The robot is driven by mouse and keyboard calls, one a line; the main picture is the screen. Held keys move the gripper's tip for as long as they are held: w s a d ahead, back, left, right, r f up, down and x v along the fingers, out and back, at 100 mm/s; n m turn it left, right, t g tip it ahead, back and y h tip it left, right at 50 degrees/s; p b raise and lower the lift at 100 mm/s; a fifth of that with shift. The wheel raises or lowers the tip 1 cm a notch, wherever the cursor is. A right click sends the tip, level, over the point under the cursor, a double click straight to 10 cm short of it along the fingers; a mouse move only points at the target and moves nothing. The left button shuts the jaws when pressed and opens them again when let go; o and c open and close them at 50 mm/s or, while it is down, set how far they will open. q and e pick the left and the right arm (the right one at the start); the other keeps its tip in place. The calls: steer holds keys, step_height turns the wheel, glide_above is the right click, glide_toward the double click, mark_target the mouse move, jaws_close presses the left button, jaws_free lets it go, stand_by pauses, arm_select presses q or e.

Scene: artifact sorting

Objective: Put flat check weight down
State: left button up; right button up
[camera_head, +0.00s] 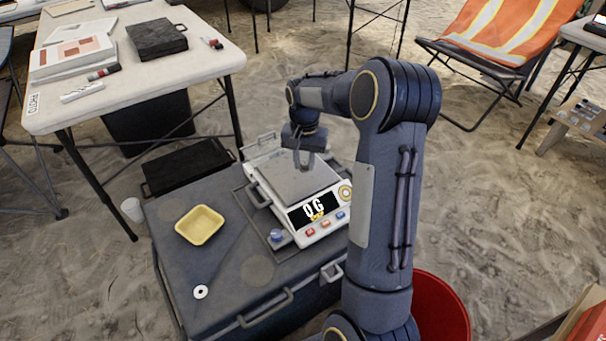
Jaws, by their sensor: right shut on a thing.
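My right gripper (304,162) points down over the metal pan (298,181) of a white digital scale (322,212). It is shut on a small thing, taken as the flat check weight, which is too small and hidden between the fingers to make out. I cannot tell whether it touches the pan. The scale's dark display reads 0 G. The scale stands on a grey case (222,255). My left gripper is not in view.
A yellow tray (200,225), a white ring (201,291) and a small blue-topped piece (277,237) are on the case. A red bucket (440,312) stands at right, partly behind my arm. A white table (190,65) is at upper left. The case's front left is mostly clear.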

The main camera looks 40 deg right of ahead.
mark_target(303, 178)
steer(key=shift+w+d+f, duration=0.35)
steer(key=shift+w+f, duration=0.25)
steer(key=shift+f, duration=0.25)
steer(key=f, duration=0.2)
steer(key=f+b, duration=0.1)
steer(key=shift+w+d+f+b, duration=0.1)
steer(key=shift+w+f+b, duration=0.1)
steer(key=shift+f+b, duration=0.15)
steer(key=shift+r, duration=0.1)
steer(key=o, duration=1)
